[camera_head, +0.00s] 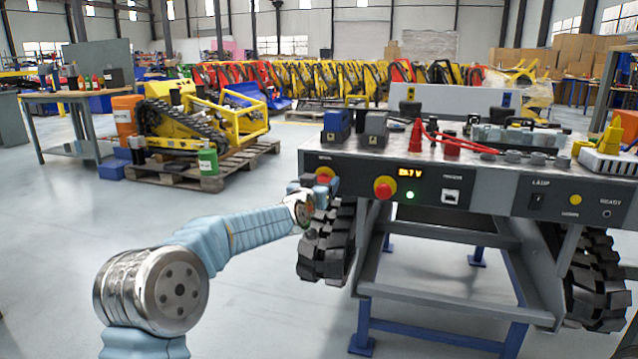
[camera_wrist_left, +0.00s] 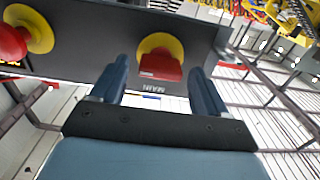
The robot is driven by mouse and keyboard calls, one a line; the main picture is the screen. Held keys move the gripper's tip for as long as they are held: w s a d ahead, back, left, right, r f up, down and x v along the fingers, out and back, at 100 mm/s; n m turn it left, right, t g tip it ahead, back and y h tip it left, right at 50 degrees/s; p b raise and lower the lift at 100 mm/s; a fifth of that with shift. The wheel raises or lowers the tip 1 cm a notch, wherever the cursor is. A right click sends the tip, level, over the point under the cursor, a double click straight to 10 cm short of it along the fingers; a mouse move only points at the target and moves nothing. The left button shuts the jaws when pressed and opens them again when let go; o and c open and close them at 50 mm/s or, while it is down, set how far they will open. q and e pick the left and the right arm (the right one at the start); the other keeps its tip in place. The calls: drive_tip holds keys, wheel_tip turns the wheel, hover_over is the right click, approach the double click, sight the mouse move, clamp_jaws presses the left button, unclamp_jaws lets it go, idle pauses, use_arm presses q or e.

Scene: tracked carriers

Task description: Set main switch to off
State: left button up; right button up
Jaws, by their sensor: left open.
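The main switch (camera_head: 324,173) is a red handle on a yellow disc at the left end of the carrier's dark front panel. In the left wrist view the main switch (camera_wrist_left: 160,66) shows large, with a MAIN label upside down beside it. My left gripper (camera_head: 316,187) is in front of the switch and partly covers it in the head view. In the wrist view the left gripper (camera_wrist_left: 159,76) is open, with one finger on each side of the red handle and visible gaps. Contact with the panel cannot be told. My right gripper is not in view.
A red emergency button (camera_head: 385,188) on yellow sits right of the switch; then come a lit display (camera_head: 410,172), a green lamp (camera_head: 410,195) and a rocker switch (camera_head: 537,201). Black tracks (camera_head: 328,245) flank the frame below.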

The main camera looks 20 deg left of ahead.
use_arm(q)
drive_tip(key=c, duration=1.1)
drive_tip(key=shift+o, duration=0.2)
drive_tip(key=shift+n+b, duration=0.3)
drive_tip(key=shift+n, duration=0.1)
drive_tip(key=n+b, duration=0.2)
drive_tip(key=n, duration=0.3)
drive_tip(key=n+b, duration=0.2)
drive_tip(key=n, duration=0.4)
drive_tip(key=n+b, duration=0.2)
drive_tip(key=n, duration=0.3)
drive_tip(key=shift+a+f+n, duration=0.25)
drive_tip(key=shift+f+n, duration=0.05)
drive_tip(key=shift+n, duration=0.1)
